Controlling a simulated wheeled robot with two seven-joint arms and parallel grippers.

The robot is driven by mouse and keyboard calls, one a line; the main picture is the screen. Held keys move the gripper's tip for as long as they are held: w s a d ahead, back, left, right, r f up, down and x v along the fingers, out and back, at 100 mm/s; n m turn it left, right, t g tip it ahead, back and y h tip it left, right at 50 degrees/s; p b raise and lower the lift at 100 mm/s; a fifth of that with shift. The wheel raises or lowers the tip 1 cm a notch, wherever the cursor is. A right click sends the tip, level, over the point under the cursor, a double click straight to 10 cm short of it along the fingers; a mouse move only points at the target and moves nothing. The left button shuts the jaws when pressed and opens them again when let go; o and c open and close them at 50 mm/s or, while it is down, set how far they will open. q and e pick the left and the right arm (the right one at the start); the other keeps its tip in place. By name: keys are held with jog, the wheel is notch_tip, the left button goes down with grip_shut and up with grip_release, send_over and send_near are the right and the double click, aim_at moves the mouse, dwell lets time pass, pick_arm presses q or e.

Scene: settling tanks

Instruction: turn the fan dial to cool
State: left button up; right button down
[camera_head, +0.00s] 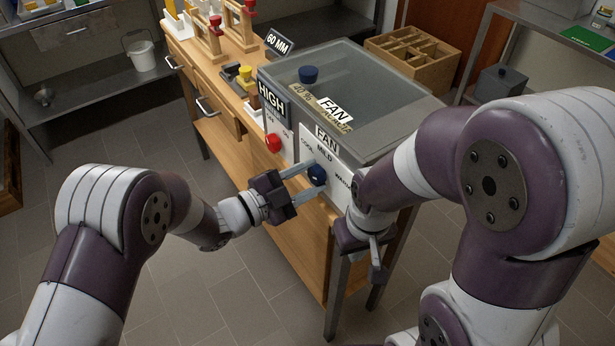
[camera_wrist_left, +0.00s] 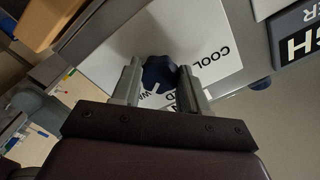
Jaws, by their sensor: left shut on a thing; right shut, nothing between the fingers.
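The fan dial (camera_head: 317,175) is a dark blue knob on a white plate (camera_head: 343,196) marked FAN, COOL, MILD and WARM, on the front of a grey tank unit. My left gripper (camera_head: 305,181) is shut on the dial, with a finger on either side. In the left wrist view the dial (camera_wrist_left: 158,72) sits between the fingertips, and COOL reads to its upper right. A pale mark shows at the dial's lower edge, but I cannot tell its setting for sure. The fingers partly hide the other labels. My right gripper (camera_head: 376,262) is shut and empty, right of and below the dial.
A red knob (camera_head: 273,142) is left of the fan plate, under a HIGH sign (camera_head: 271,98). The clear-topped tank (camera_head: 370,90) is above, with a blue knob (camera_head: 308,74) on top. A wooden compartment box (camera_head: 412,58) is behind. The floor at front left is clear.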

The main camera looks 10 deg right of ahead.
pick_arm(q)
jog(key=shift+n, duration=0.3)
jog(key=n+p, duration=0.2)
jog(key=n, duration=0.3)
jog(key=shift+s+n+p, duration=0.1)
jog(key=shift+n+p, duration=0.2)
jog(key=n+p, duration=0.2)
jog(key=n, duration=0.3)
jog(key=shift+s+p, duration=0.1)
jog(key=shift+p, duration=0.2)
jog(key=n+p, duration=0.3)
jog(key=n, duration=0.3)
jog(key=shift+s+d+n, duration=0.1)
jog(key=shift+n, duration=0.3)
jog(key=n+p, duration=0.2)
jog(key=n, duration=0.3)
jog(key=shift+f+n, duration=0.1)
jog(key=shift+n, duration=0.2)
jog(key=o, duration=1.1)
jog(key=shift+c, duration=0.2)
